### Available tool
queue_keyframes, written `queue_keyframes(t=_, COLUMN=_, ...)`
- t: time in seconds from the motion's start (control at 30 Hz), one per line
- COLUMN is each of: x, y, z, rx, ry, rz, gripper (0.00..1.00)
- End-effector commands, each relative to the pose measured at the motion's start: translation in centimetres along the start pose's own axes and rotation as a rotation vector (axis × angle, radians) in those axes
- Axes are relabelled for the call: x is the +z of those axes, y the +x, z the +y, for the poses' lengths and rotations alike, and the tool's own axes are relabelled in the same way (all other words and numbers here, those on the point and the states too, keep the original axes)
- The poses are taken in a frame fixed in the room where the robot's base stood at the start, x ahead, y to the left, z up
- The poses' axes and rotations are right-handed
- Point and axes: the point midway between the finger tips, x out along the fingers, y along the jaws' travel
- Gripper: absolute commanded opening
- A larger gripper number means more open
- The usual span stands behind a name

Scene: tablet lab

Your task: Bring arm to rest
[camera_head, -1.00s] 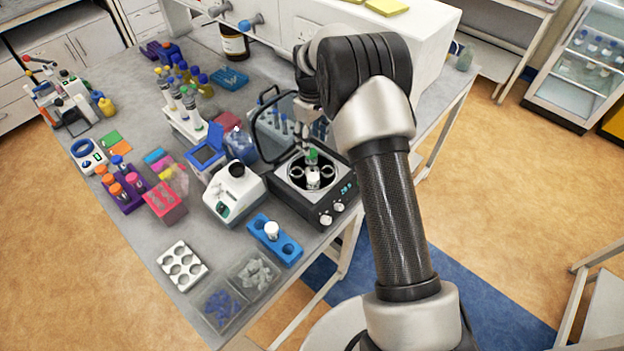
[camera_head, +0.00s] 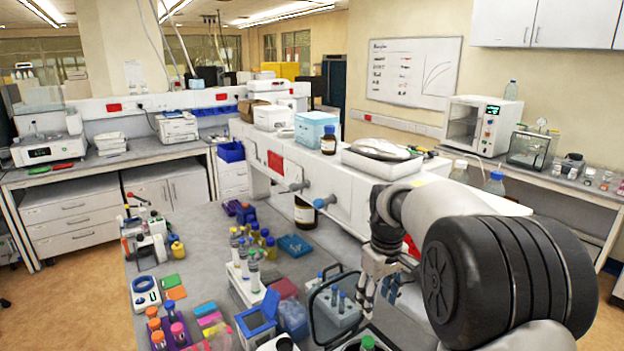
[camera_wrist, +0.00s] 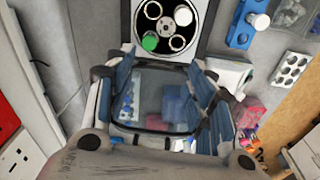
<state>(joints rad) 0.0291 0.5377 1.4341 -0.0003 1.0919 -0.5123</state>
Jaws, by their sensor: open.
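My gripper (camera_head: 370,300) is at the end of my raised, bent arm at the right of the head view. It points down over the bench (camera_head: 205,255), above and behind the centrifuge area. Its fingers look apart, with nothing seen held between them. In the wrist view the centrifuge (camera_wrist: 192,44) stands at the top with its round rotor open. A green-capped tube (camera_wrist: 150,42) and a white-capped tube (camera_wrist: 156,11) sit in the rotor. The green cap also shows at the bottom edge of the head view (camera_head: 367,342). Most of the centrifuge is cut off there.
A tube rack (camera_head: 245,288), a blue box (camera_head: 257,316) and colored racks crowd the bench left of my gripper. A white shelf (camera_head: 345,205) with bottles and a tray stands close behind my arm.

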Motion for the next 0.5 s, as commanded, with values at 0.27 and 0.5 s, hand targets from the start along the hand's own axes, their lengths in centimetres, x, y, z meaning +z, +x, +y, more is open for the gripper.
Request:
queue_keyframes(t=0.27, x=9.1, y=-6.4, z=-5.6, rx=0.047, ry=0.162, rz=0.107, gripper=0.5)
queue_keyframes(t=0.5, x=18.3, y=-7.2, z=-10.9, rx=0.072, ry=0.303, rz=0.203, gripper=0.5)
